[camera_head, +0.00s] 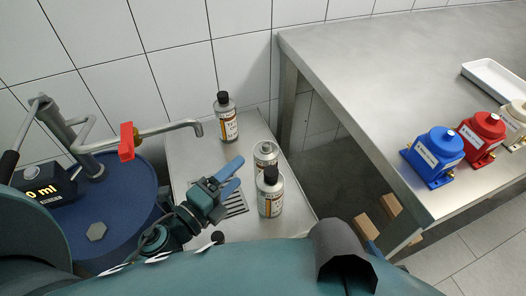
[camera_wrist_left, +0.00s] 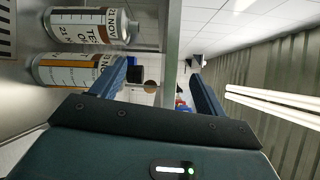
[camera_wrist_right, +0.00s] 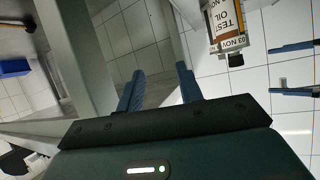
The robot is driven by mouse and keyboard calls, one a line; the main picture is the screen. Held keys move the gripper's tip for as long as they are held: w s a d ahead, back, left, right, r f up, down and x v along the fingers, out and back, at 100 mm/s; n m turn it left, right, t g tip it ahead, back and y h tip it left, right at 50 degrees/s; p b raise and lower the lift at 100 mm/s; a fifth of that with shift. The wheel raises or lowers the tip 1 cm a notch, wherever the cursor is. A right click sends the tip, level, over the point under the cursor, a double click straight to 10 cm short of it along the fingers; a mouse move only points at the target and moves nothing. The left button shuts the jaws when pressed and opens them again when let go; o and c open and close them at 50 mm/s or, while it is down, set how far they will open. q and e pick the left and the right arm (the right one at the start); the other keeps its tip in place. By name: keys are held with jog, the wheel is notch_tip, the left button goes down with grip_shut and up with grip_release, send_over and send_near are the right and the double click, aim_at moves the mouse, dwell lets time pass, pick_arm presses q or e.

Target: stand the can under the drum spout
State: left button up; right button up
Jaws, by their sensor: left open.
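An uncapped can (camera_head: 265,155) with a bare metal top stands on the steel stand (camera_head: 185,158). A black-capped can (camera_head: 270,195) stands just in front of it, and another black-capped can (camera_head: 228,122) stands at the back. The drum spout (camera_head: 185,125) reaches right from the blue drum (camera_head: 120,195), its end over the stand. My left gripper (camera_head: 239,171) is open and empty, left of the two nearer cans. The left wrist view shows both, the uncapped can (camera_wrist_left: 85,25) and the capped can (camera_wrist_left: 70,72). My right gripper (camera_wrist_right: 160,70) is open and empty.
A grate (camera_head: 236,203) is set in the stand, partly hidden by my left gripper. A red valve handle (camera_head: 127,142) sits on the spout pipe. The steel table (camera_head: 375,75) at right carries blue (camera_head: 433,155) and red (camera_head: 482,138) pumps and a white tray (camera_head: 495,78).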

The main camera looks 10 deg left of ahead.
pick_arm(q)
jog(key=w+m+g+h+p, duration=0.1)
jog(key=w+m+g+p, duration=0.25)
jog(key=m, duration=0.85)
jog(key=m+g+y+p, duration=0.1)
jog(key=m, duration=0.5)
send_near(263, 150)
jog(key=x, duration=0.5)
jog(key=shift+w+a, duration=0.15)
jog(key=x, duration=0.5)
jog(key=shift+w+d+f, duration=0.1)
jog(key=shift+d+f, duration=0.1)
jog(key=shift+d, duration=0.1)
jog(key=shift+w+d+f+b, duration=0.1)
jog(key=shift+w+d+b, duration=0.1)
jog(key=shift+b, duration=0.1)
pick_arm(e)
jog(key=shift+w+a+r+n+g, duration=0.15)
jog(key=shift+a+r+n+g, duration=0.15)
jog(key=shift+a+r+g, duration=0.25)
jog(key=shift+d+r, duration=0.1)
